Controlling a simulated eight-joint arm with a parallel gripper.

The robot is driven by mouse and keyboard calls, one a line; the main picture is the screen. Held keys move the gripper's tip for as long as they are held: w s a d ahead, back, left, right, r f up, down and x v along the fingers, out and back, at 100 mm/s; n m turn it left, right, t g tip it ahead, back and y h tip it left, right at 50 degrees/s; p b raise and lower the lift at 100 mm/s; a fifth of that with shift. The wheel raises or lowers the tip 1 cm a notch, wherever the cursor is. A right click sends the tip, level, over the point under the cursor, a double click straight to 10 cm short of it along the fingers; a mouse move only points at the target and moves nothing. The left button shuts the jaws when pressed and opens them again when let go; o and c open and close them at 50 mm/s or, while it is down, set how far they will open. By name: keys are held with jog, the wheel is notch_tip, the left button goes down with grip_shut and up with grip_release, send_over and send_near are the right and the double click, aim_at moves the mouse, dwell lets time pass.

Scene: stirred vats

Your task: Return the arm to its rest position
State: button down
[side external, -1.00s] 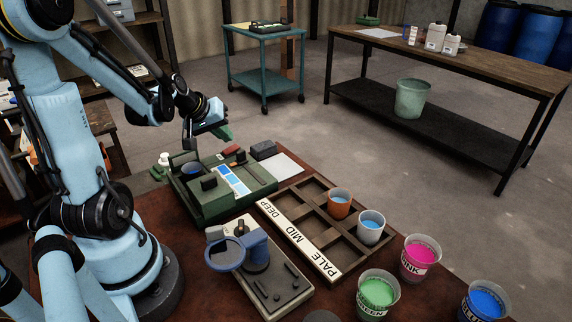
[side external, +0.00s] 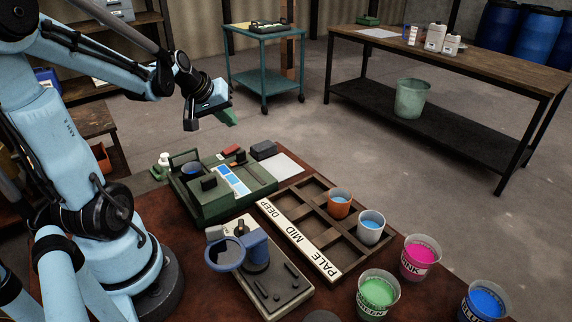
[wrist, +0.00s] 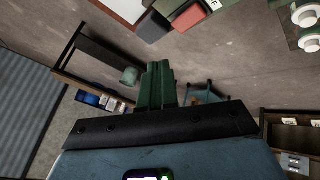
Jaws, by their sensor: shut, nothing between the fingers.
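My gripper (side external: 230,116) is in the air above the back of the red-brown work table (side external: 150,228), clear of everything on it. Its green fingers are shut together with nothing between them. They also show in the wrist view (wrist: 157,88), pointing out over the floor. My blue arm stands at the left of the side view.
Below my gripper stands a green machine (side external: 215,190) with a blue cup. A wooden rack (side external: 325,228) holds two cups of blue. A stirrer (side external: 258,270) and buckets of green (side external: 378,292), pink (side external: 420,256) and blue (side external: 484,302) stand in front. A teal cart (side external: 264,62) stands behind.

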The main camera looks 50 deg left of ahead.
jog(key=s+d+m+h, duration=0.1)
jog(key=d+m, duration=0.4)
jog(key=d, duration=0.6)
jog(key=s+d+r+m, duration=0.1)
jog(key=d+m, duration=0.4)
jog(key=d, duration=0.6)
jog(key=shift+s+d+r+m+h, duration=0.3)
jog(key=shift+s+h, duration=0.05)
jog(key=shift+h, duration=0.05)
